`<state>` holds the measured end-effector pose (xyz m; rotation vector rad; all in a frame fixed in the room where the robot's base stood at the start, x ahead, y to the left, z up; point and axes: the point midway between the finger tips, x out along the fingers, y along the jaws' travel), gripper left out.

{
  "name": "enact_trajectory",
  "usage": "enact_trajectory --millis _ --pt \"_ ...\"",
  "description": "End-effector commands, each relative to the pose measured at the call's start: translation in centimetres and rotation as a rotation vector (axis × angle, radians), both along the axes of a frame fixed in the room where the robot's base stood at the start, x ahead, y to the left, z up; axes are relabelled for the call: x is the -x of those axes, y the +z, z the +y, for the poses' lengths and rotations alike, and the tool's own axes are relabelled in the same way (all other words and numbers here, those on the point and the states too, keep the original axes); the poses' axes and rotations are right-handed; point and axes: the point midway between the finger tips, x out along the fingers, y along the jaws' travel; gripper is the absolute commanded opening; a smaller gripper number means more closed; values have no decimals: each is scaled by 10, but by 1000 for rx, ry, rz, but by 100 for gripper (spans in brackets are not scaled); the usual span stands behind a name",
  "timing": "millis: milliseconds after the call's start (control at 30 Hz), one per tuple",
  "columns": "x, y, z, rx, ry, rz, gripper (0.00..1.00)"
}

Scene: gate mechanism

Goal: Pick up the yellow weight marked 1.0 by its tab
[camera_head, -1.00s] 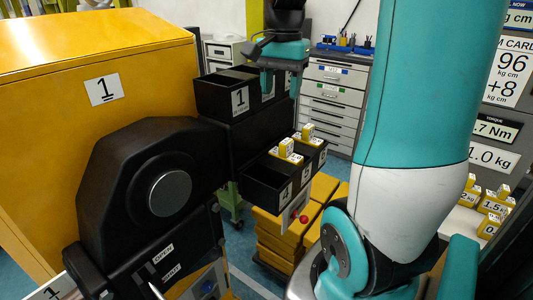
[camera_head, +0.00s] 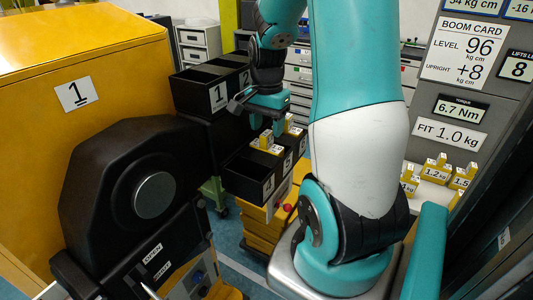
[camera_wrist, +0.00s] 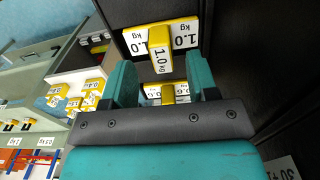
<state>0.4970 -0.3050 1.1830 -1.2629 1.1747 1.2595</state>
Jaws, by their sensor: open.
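The yellow weight marked 1.0 kg (camera_wrist: 182,34) lies at the top centre of the wrist view, in a black compartment. Its raised tab (camera_wrist: 160,48) has a white 1.0 kg label and points toward me. My gripper (camera_wrist: 162,78) is open, with one teal finger on each side of the tab in the picture. Gaps show on both sides; I cannot tell how deep the tab sits between them. In the head view my gripper (camera_head: 272,125) hangs over the lower black bins (camera_head: 247,176), where yellow weights (camera_head: 267,141) show, partly hidden by it.
Smaller yellow weights (camera_wrist: 168,92) show beyond my fingers. The upper black bins (camera_head: 197,97) stand close to my gripper. Dark walls (camera_wrist: 240,50) flank it in the wrist view. More weights (camera_head: 436,171) stand on a shelf at right, under a FIT 1.0 kg sign (camera_head: 450,133).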

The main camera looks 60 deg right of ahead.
Motion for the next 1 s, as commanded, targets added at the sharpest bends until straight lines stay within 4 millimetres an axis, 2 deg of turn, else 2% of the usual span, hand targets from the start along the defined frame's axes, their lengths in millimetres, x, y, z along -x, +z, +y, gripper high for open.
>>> enact_trajectory --millis 233,533,767,1000 --pt "-1 -34 1 -4 0 5 53" --pt "-2 -40 0 -1 1 1 53" --pt "-2 -40 0 -1 1 1 0" --pt "-2 -40 0 -1 0 1 0"
